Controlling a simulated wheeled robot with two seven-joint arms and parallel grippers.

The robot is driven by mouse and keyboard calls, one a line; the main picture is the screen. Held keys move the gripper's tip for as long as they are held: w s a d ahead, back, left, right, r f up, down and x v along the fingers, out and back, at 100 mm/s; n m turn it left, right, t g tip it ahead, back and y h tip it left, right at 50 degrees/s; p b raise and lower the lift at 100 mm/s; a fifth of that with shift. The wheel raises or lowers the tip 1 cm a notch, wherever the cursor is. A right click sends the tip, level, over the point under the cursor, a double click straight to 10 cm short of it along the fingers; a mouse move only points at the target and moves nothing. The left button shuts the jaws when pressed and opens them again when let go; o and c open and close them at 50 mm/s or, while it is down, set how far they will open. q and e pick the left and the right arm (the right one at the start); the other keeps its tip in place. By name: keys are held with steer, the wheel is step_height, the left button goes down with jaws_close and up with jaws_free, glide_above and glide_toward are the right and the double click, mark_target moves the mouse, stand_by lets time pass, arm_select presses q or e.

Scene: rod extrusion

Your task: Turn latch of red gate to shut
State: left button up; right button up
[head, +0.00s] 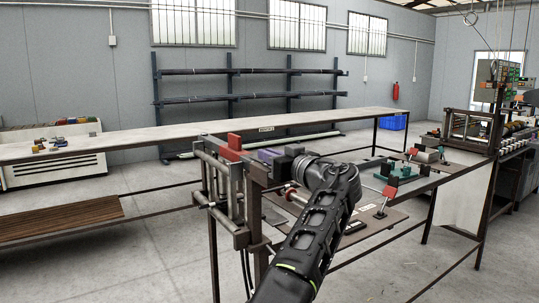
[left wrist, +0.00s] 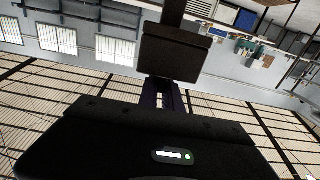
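The red gate frame (head: 240,210) stands just left of the image centre in the head view, a dark metal frame with red blocks (head: 234,142) on its top. The latch cannot be made out clearly. My left gripper (head: 284,157) is at the upper right of this frame, close to the red blocks; contact cannot be told. In the left wrist view a dark finger pad (left wrist: 172,56) faces a large black part with a green light, and a narrow purplish bar (left wrist: 160,94) shows between them. Whether the gripper is open is unclear. My right gripper is not in view.
A long table (head: 130,142) runs behind the frame. A workbench (head: 385,212) with green and red fixtures (head: 395,178) lies to the right. Wall racks (head: 230,85) hold dark rods. A blue crate (head: 393,122) is at the back right.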

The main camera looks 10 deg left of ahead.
arm_select(q)
steer(key=o, duration=0.5)
steer(key=shift+c, duration=0.2)
steer(key=shift+s+d+f+b, duration=0.15)
steer(key=shift+s+d+b, duration=0.15)
steer(key=shift+b, duration=0.1)
steer(key=b+v, duration=0.3)
steer(key=v, duration=0.4)
steer(key=shift+w, duration=0.1)
